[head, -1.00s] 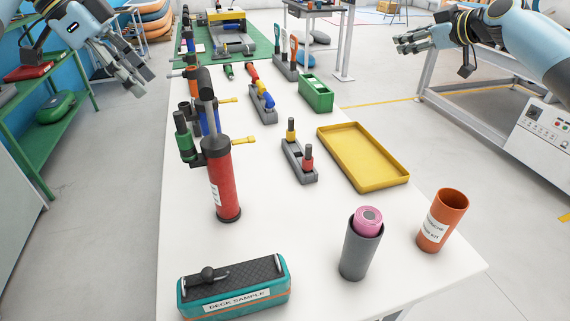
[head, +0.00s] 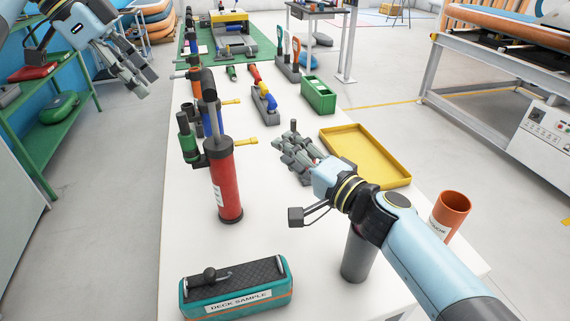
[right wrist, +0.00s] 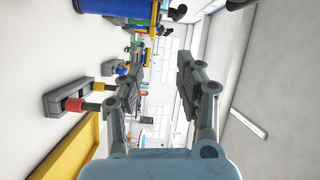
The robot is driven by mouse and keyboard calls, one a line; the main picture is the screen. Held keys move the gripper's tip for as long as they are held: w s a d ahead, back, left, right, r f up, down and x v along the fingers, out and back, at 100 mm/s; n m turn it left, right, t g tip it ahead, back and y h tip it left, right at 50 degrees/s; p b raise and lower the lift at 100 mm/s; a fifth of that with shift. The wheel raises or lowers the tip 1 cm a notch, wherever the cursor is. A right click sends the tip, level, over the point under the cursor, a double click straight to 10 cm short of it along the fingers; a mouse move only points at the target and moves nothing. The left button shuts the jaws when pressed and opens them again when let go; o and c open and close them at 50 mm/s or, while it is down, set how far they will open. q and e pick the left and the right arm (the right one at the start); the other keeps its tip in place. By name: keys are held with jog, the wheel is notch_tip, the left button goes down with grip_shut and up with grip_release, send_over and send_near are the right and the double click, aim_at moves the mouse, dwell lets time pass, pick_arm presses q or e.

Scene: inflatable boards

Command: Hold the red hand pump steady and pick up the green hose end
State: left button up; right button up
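The red hand pump (head: 226,185) stands upright on the white table, left of centre, with a dark base and a black top. A green cylindrical piece (head: 187,143) with a dark end is beside its upper part on the left; I cannot tell for sure that it is the hose end. My left gripper (head: 138,78) hangs over the floor left of the table, apart from the pump, its fingers spread and empty. My right gripper (head: 285,146) is over the table, right of the pump and not touching it. In the right wrist view its fingers (right wrist: 158,75) are apart with nothing between.
A yellow tray (head: 375,148), a green box (head: 318,97) and an orange cup (head: 452,212) stand on the right side. A grey cylinder (head: 358,258) is partly behind my right arm. A teal deck sample (head: 235,285) lies at the front. The table between pump and deck sample is clear.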

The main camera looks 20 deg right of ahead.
aim_at(253, 140)
jog(key=w+a, duration=0.2)
jog(key=w+a+f+m, duration=0.1)
jog(key=w+a, duration=0.1)
jog(key=w, duration=0.1)
jog(key=w+a+m, duration=0.1)
jog(key=w+a, duration=0.1)
jog(key=w, duration=0.1)
jog(key=shift+f, duration=0.2)
jog(key=shift+s+d, duration=0.1)
grip_shut()
dwell(0.6)
